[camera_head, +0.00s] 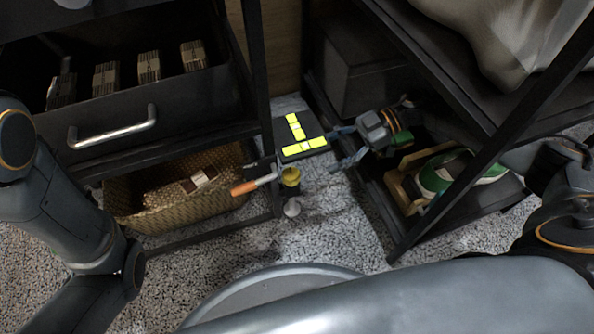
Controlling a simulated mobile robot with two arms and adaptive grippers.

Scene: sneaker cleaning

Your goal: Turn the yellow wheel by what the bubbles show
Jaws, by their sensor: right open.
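A black plate (310,133) carries two bright yellow bubble levels, one lengthwise (295,126) and one crosswise (304,147). The bubbles are too small for me to read their exact positions. The yellow wheel (290,177) sits just below the plate's near edge, beside a crank with an orange handle (245,188). My right gripper (338,147) is open, its two fingers pointing left at the plate's right side. It is to the right of and above the yellow wheel in the picture, apart from it. My left arm shows at the left, but its gripper is out of view.
A dark rack with an open drawer (170,115) and a wicker basket (135,205) stands at left. A right-hand rack holds a green and white sneaker (437,175) on its lower shelf. The speckled floor (335,225) between them is narrow.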

